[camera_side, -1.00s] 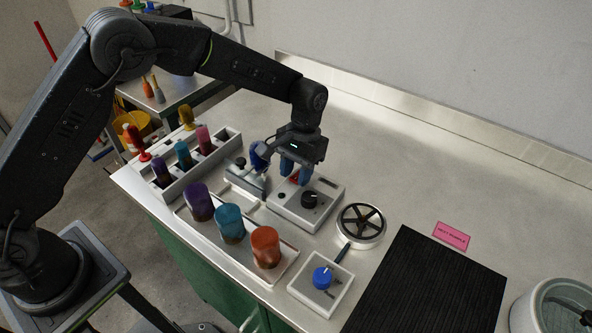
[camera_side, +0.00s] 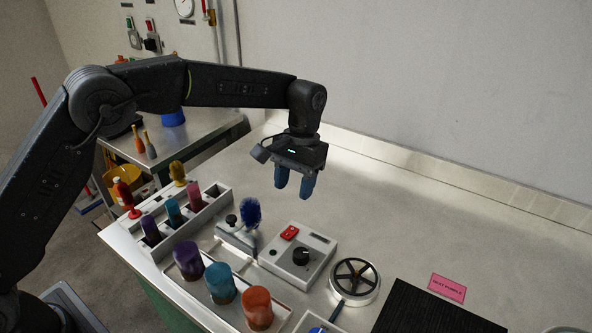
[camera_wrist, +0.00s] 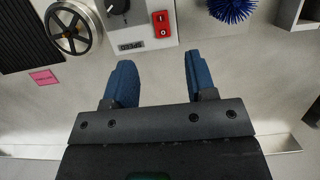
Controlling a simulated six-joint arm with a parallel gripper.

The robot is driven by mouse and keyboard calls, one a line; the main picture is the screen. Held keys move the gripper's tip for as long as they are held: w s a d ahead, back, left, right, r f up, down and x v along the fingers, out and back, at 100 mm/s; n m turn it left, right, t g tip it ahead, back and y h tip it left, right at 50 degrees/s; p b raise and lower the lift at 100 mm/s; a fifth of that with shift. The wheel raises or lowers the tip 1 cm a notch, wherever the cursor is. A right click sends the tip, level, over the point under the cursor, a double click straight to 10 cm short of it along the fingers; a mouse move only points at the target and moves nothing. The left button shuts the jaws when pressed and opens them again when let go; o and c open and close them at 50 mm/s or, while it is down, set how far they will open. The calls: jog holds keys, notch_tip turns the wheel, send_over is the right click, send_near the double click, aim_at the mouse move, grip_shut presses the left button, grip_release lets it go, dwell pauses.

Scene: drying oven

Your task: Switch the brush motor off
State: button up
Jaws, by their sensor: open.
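The brush motor's control box (camera_side: 314,243) is a pale box on the bench with a black knob (camera_side: 300,257) and a red switch (camera_side: 290,232). In the wrist view the red switch (camera_wrist: 161,24) shows marks on its face, near a label reading SPEED. The blue bristle brush (camera_side: 250,213) stands on its mount, left of the box; it also shows in the wrist view (camera_wrist: 232,8). My gripper (camera_side: 294,194) is raised above and behind the box, its two blue fingers apart and empty. In the wrist view, the gripper (camera_wrist: 156,72) touches nothing.
Purple, teal and orange jars (camera_side: 220,284) stand in a front tray. A rack (camera_side: 208,207) holding coloured items is at left. A spoked wheel (camera_side: 355,280), black mat (camera_side: 430,310) and pink card (camera_side: 447,288) lie right. The back of the bench is clear.

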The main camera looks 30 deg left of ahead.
jog(key=shift+v, duration=1.5)
jog(key=s+a+r+t, duration=0.4)
jog(key=s+a+r, duration=0.4)
jog(key=s+r, duration=0.35)
jog(key=s+a+f+t, duration=0.2)
jog(key=s+a, duration=0.1)
jog(key=s, duration=0.5)
jog(key=s+a+f+t, duration=0.1)
jog(key=s+a+t, duration=0.1)
jog(key=s, duration=0.7)
jog(key=shift+a+f+t, duration=0.3)
jog(key=shift+a+f, duration=0.1)
jog(key=shift+a, duration=0.2)
